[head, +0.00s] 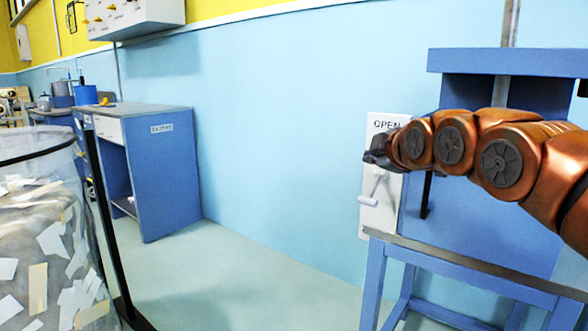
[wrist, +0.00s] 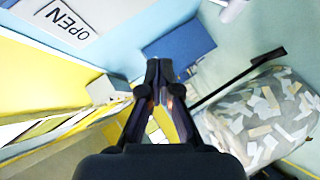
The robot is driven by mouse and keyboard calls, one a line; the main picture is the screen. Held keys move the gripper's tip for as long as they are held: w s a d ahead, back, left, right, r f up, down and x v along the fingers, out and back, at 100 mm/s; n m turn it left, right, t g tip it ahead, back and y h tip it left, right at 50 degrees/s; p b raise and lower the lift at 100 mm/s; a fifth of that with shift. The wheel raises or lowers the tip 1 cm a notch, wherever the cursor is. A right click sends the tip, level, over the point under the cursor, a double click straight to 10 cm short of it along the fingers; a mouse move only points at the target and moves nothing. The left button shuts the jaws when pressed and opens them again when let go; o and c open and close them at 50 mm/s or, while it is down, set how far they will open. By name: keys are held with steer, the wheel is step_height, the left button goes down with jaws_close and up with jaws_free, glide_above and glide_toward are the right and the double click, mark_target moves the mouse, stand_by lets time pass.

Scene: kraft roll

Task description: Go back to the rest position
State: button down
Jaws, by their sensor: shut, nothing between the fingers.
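My gripper (head: 377,155) is at the end of my copper-coloured arm, which reaches in from the right in the head view. It is in front of, or close to, a white panel (head: 376,215) marked OPEN with a lever handle (head: 368,201); I cannot tell the exact gap. In the wrist view the two dark fingers of my gripper (wrist: 160,65) are together with nothing between them. The OPEN sign (wrist: 70,25) shows at the top left of the wrist view, apart from the fingers.
A blue frame (head: 480,262) stands under my arm at the right. A blue desk (head: 165,185) stands against the wall. A clear bin of paper scraps (head: 40,240) and a black post (head: 100,200) are at the left. The floor (head: 235,275) between is clear.

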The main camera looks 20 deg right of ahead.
steer(key=shift+a+r, duration=0.1)
steer(key=s+a+m+g+y+p, duration=0.1)
steer(key=s+a+m+g+p, duration=0.55)
steer(key=s+a+p, duration=1.05)
steer(key=s+r+m+g+p, duration=0.2)
steer(key=s+m+g+p, duration=0.1)
steer(key=s+p, duration=0.6)
steer(key=s+r+m+g+p, duration=0.2)
steer(key=s+g+p, duration=0.4)
steer(key=s+p, duration=0.3)
steer(key=m+p, duration=0.1)
steer(key=p, duration=0.3)
steer(key=shift+s+r, duration=0.4)
steer(key=shift+d, duration=0.1)
